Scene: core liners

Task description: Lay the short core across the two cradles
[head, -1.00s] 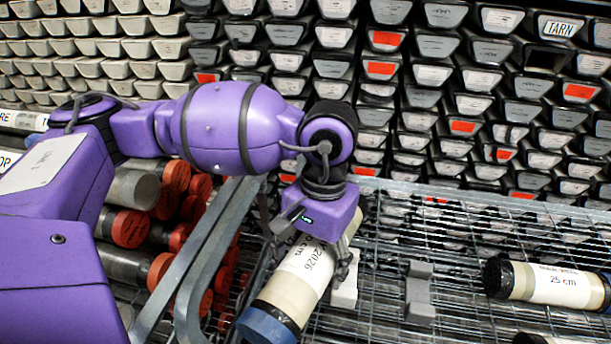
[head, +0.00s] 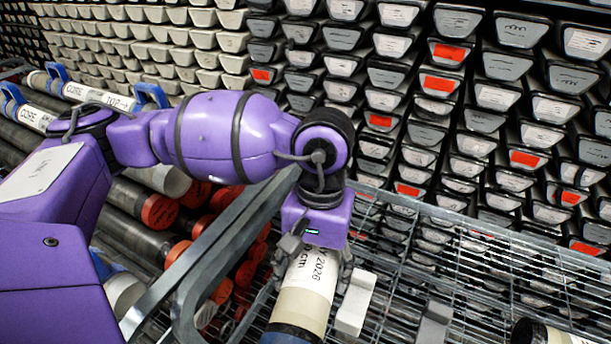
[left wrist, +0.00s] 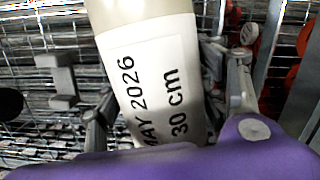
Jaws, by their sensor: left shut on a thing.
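My left gripper (head: 315,265) is shut around a pale core (head: 303,300) with a white label. The label reads "30 cm" and "2026", and it also faces the left wrist view, where the core (left wrist: 130,30) lies between the two fingers. Its dark blue end is cut off at the bottom of the head view. A whitish cradle block (head: 355,302) is just right of the held core, and a grey cradle block (head: 433,325) is further right. Whether the core touches anything below is unclear. My right gripper is not in view.
Another core (head: 550,335) with a black end lies at the bottom right, partly cut off. Red-capped cores (head: 160,210) are stacked left, behind a grey metal rail (head: 235,235). Wire mesh (head: 480,265) spans the right side. Core trays (head: 430,120) fill the back.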

